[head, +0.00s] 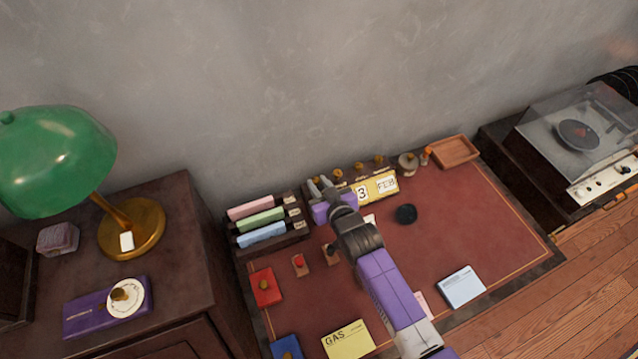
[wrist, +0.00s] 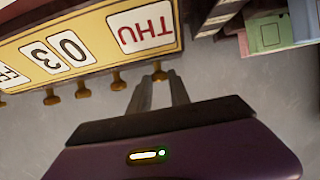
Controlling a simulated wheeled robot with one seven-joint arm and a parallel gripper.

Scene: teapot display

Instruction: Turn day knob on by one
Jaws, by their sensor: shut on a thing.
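A yellow desk calendar (head: 384,187) stands at the back of the red-topped desk. In the wrist view the calendar (wrist: 92,42) is upside down and reads THU, 03 and part of a month card. Brass knobs line its edge. The day knob (wrist: 160,73) is the one by the THU card (wrist: 141,29). My gripper (wrist: 160,88) is shut on this knob, with its fingertips around it. In the head view my gripper (head: 320,185) is at the calendar's left end, and my arm hides the day card.
Other brass knobs (wrist: 118,82) sit close beside my gripper. A rack of coloured boxes (head: 262,219) stands just left of the calendar. A black round object (head: 405,214) lies in front. A green lamp (head: 55,160) and a record player (head: 580,135) stand farther off.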

